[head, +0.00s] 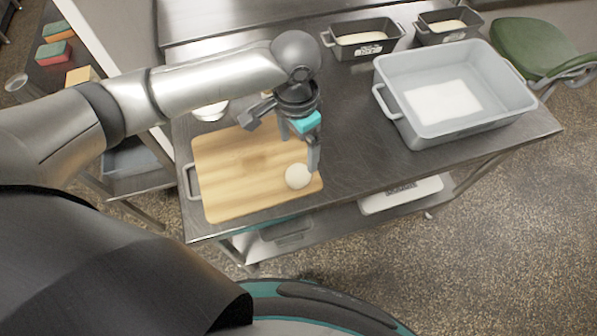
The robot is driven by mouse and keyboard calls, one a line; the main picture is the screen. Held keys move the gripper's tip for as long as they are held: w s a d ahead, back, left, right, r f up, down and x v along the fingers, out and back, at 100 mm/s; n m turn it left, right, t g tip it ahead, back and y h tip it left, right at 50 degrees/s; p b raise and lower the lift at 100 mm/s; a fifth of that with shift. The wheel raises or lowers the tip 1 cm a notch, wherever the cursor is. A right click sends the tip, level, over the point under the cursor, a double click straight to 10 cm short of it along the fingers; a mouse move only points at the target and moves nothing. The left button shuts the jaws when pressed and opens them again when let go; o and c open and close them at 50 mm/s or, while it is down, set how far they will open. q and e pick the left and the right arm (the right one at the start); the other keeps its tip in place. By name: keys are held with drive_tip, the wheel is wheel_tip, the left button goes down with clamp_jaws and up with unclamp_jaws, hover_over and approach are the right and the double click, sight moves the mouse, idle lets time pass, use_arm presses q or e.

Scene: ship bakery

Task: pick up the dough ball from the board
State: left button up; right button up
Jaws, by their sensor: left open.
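The dough ball (297,176) is white and round and sits near the right front part of the wooden board (228,172). The board lies on the metal table. My left gripper (300,155) points down over the board's right side, just behind and above the dough ball. It is open and nothing shows between its fingers. One finger reaches down just right of the ball; I cannot tell whether it touches. My right gripper is not in view.
A grey bin (505,107) with a white sheet inside stands on the table's right. Two dark loaf tins (342,53) with pale dough stand at the back. A white bowl (211,112) sits behind the board, partly hidden by my arm. A green chair (528,45) stands at the far right.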

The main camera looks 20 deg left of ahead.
sight(299, 169)
use_arm(q)
wheel_tip(299, 169, down, 3)
drive_tip(key=shift+f, duration=0.35)
drive_tip(key=f, duration=0.1)
drive_tip(key=f+b, duration=0.1)
drive_tip(key=f, duration=0.2)
drive_tip(key=shift+s+d+f, duration=0.25)
drive_tip(key=shift+s+f, duration=0.1)
drive_tip(key=shift+f, duration=0.05)
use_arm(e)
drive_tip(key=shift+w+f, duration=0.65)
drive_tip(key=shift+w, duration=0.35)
use_arm(q)
drive_tip(key=shift+c, duration=0.4)
drive_tip(key=c, duration=1.4)
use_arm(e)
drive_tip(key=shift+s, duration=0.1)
